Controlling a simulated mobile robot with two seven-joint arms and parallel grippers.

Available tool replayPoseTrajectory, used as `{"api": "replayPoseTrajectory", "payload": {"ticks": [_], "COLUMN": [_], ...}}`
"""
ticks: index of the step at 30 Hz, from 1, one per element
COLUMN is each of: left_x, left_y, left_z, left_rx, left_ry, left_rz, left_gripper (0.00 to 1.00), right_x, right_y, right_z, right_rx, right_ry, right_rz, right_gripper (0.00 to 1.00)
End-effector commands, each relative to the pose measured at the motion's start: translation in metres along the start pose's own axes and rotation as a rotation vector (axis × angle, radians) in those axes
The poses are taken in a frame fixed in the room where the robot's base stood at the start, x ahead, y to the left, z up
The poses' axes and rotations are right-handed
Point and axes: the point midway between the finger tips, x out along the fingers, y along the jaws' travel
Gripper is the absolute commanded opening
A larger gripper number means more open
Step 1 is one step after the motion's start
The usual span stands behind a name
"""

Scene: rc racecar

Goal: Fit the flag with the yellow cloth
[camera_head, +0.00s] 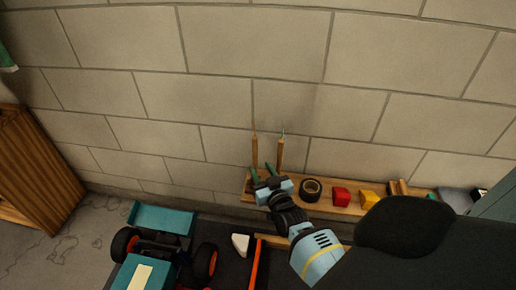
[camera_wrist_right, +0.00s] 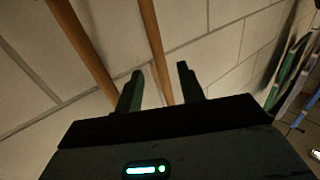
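Two thin wooden poles stand upright at the left end of the wooden shelf in the head view, a left pole (camera_head: 255,150) and a right pole (camera_head: 281,154). No yellow cloth shows on either; their tops look bare. My right gripper (camera_head: 262,170) is at the poles, and its fingers are spread. In the right wrist view, one pole (camera_wrist_right: 155,45) passes between the open fingertips (camera_wrist_right: 160,78), with gaps visible on both sides. The other pole (camera_wrist_right: 80,48) is outside the left finger. The teal racecar (camera_head: 163,220) is at the lower left. My left gripper is out of view.
The wooden shelf (camera_head: 227,196) runs along the block wall, with a black tape roll (camera_head: 311,190), a red block (camera_head: 341,197) and a yellow block (camera_head: 368,200). A white piece (camera_head: 240,244) and an orange bar (camera_head: 256,265) lie right of the car. A wooden cabinet (camera_head: 35,165) stands left.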

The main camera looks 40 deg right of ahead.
Motion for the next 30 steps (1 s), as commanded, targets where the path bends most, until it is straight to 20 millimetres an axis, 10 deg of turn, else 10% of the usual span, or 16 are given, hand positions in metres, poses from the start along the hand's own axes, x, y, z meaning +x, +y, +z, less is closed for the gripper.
{"api": "replayPoseTrajectory", "payload": {"ticks": [30], "left_x": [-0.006], "left_y": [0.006], "left_z": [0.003], "left_rx": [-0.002], "left_ry": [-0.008], "left_rz": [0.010], "left_gripper": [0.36], "right_x": [-0.021], "right_y": [0.000], "right_z": [0.000], "right_rx": [0.001], "right_ry": [0.000], "right_rz": [0.000], "right_gripper": [0.39]}}
